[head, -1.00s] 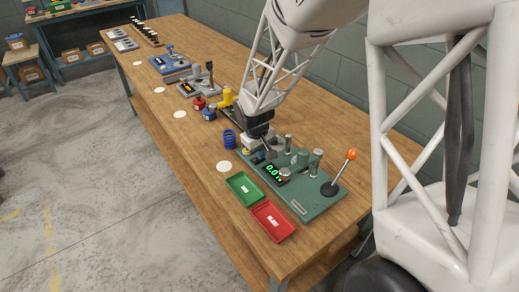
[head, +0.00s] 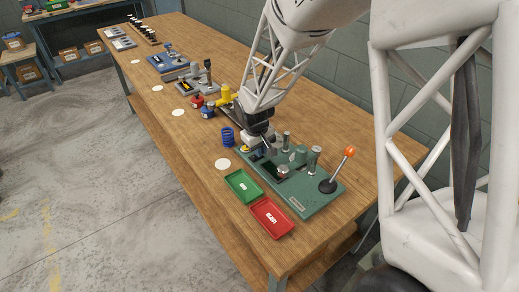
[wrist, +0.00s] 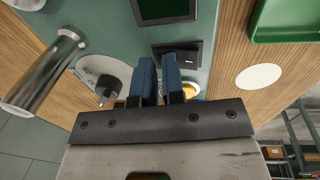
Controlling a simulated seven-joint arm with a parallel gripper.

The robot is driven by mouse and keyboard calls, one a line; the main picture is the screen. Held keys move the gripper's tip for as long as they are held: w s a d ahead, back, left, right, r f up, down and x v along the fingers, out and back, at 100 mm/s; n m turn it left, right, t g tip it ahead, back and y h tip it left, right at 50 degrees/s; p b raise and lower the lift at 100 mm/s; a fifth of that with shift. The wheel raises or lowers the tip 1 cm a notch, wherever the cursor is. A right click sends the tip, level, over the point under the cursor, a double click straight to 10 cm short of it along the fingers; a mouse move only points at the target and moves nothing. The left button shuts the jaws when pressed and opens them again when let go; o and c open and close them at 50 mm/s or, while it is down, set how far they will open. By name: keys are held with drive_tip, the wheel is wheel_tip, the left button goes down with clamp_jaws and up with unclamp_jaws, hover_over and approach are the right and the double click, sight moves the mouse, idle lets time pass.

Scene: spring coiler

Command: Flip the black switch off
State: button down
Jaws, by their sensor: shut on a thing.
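The green spring coiler (head: 315,198) stands on the wooden bench. Its black switch (wrist: 192,50) is a dark rectangle on the plate, beside the small screen (wrist: 165,8), which is dark; the screen also shows dark in the head view (head: 283,171). My gripper (wrist: 160,62) has its two blue fingers at the switch, a narrow gap between them. It is shut on the switch, though the fingers partly hide it and the exact contact is not clear. In the head view my gripper (head: 268,147) is low over the coiler's left end.
Metal posts (head: 313,160) and an orange-knobbed lever (head: 348,152) stand right of my gripper. A yellow button (wrist: 192,90) lies close by the fingers. Green (head: 243,186) and red (head: 272,217) trays lie in front. A blue coil (head: 227,136) is to the left.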

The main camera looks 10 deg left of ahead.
sight(254, 156)
drive_tip(key=shift+s+f, duration=0.3)
drive_tip(key=shift+f, duration=0.45)
drive_tip(key=shift+s+a, duration=0.55)
drive_tip(key=shift+s, duration=0.05)
drive_tip(key=shift+r, duration=0.15)
wheel_tip(254, 156, up, 15)
drive_tip(key=a, duration=0.1)
drive_tip(key=shift+s+a, duration=0.2)
drive_tip(key=shift+w+d+r, duration=0.2)
drive_tip(key=shift+w+d, duration=0.1)
drive_tip(key=shift+d, duration=0.1)
idle(0.6)
drive_tip(key=shift+f, duration=0.1)
drive_tip(key=f, duration=0.9)
drive_tip(key=w+d+f, duration=0.1)
drive_tip(key=f, duration=0.3)
drive_tip(key=shift+w+d+f, duration=0.1)
drive_tip(key=shift+f, duration=0.3)
